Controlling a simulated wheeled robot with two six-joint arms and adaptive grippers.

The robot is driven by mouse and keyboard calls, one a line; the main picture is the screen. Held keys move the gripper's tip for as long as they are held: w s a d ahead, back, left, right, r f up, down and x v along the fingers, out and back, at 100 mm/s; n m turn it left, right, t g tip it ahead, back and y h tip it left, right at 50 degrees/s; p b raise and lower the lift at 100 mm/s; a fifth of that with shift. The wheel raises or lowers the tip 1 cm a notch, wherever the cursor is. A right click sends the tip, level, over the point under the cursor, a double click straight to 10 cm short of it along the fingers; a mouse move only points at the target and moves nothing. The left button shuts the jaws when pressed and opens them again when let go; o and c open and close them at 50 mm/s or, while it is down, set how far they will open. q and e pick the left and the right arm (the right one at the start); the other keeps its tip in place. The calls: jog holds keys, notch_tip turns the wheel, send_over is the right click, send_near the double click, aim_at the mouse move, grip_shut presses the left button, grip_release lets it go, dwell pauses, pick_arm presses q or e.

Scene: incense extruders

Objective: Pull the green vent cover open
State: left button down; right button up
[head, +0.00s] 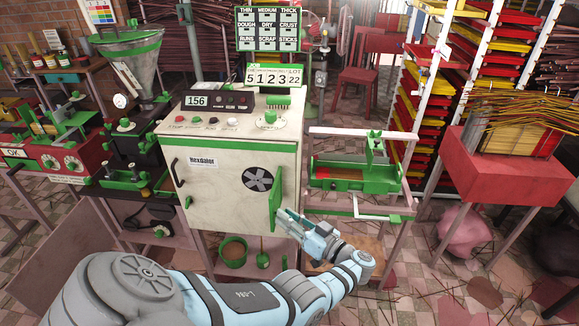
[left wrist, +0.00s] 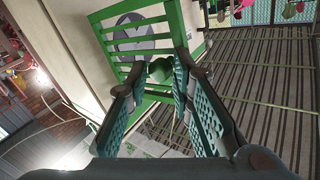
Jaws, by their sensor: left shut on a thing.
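The green vent cover (head: 276,197) stands out from the right part of the cream cabinet's front, seen nearly edge-on in the head view. The dark fan (head: 258,179) shows uncovered to its left. In the left wrist view the slatted cover (left wrist: 173,22) fills the upper middle, with the grey fan disc behind its slats. My left gripper (head: 284,215) is at the cover's lower outer side. In the left wrist view its fingers (left wrist: 163,80) are shut on the cover's round green knob (left wrist: 160,69), which they partly hide. My right gripper is not in view.
The cream cabinet (head: 222,206) has a dark handle at left and a control box (head: 219,101) on top. A green tray stand (head: 345,179) is just right of the cover. A green pot (head: 233,251) sits below the cabinet. A red table (head: 507,170) stands farther right.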

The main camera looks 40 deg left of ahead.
pick_arm(q)
jog(key=shift+w+a+r, duration=0.15)
jog(key=shift+w+r, duration=0.45)
jog(key=shift+r, duration=0.05)
jog(key=c, duration=1.7)
grip_release()
jog(key=shift+o, duration=1.1)
jog(key=shift+w+a+f, duration=0.2)
jog(key=shift+w+f, duration=0.05)
jog(key=shift+f, duration=0.05)
jog(key=shift+s+d, duration=0.1)
jog(key=shift+d+f, duration=0.1)
jog(key=shift+f, duration=0.1)
